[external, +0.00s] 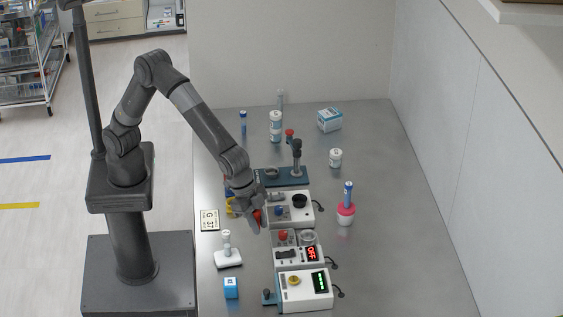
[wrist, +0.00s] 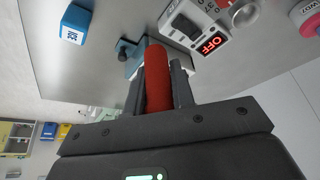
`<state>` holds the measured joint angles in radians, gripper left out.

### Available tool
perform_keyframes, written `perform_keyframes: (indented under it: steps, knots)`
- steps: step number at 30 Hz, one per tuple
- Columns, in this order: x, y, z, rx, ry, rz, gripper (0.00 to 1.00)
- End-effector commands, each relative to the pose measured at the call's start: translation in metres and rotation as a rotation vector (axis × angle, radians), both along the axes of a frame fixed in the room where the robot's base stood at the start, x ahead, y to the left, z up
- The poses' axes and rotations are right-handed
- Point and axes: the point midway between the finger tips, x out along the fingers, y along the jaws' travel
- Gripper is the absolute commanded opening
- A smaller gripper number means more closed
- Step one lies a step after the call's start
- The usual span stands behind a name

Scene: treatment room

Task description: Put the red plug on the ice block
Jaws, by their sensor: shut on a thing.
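My gripper (external: 256,219) is shut on the red plug (external: 258,214), held above the table in front of the row of devices. In the wrist view the plug (wrist: 157,78) is a plain red cylinder between the two dark fingers of my gripper (wrist: 159,65). A small blue block with white markings (external: 231,287), which looks like the ice block, sits on the table at the near left, apart from my gripper. It also shows at the top left of the wrist view (wrist: 74,24). Its top looks bare.
Several devices stand in a row, including one with a red OFF display (external: 298,256) and one with a green display (external: 303,290). A white stand (external: 228,258) is just behind the blue block. A card (external: 209,220) lies at left.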

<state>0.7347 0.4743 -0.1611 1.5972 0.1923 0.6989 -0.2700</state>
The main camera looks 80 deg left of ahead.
Motion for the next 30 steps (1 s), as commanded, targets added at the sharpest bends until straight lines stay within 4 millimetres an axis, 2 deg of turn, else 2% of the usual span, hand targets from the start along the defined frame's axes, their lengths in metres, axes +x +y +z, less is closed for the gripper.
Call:
perform_keyframes:
  steps: [1,3,9,12,16,19,22,30]
  knots:
    - [-0.024,-0.019,0.002,0.000,-0.002,-0.048,0.02]
    - [-0.055,-0.042,0.005,0.000,-0.003,-0.108,0.02]
    - [-0.139,-0.092,0.013,-0.001,-0.007,-0.261,0.02]
    - [-0.171,-0.106,0.016,-0.001,-0.009,-0.316,0.02]
    - [-0.198,-0.117,0.017,0.000,-0.010,-0.361,0.02]
    - [-0.204,-0.120,0.016,0.000,-0.011,-0.375,0.02]
    - [-0.194,-0.120,0.009,0.001,-0.010,-0.377,0.02]
    - [-0.133,-0.117,-0.028,0.001,-0.007,-0.375,0.02]
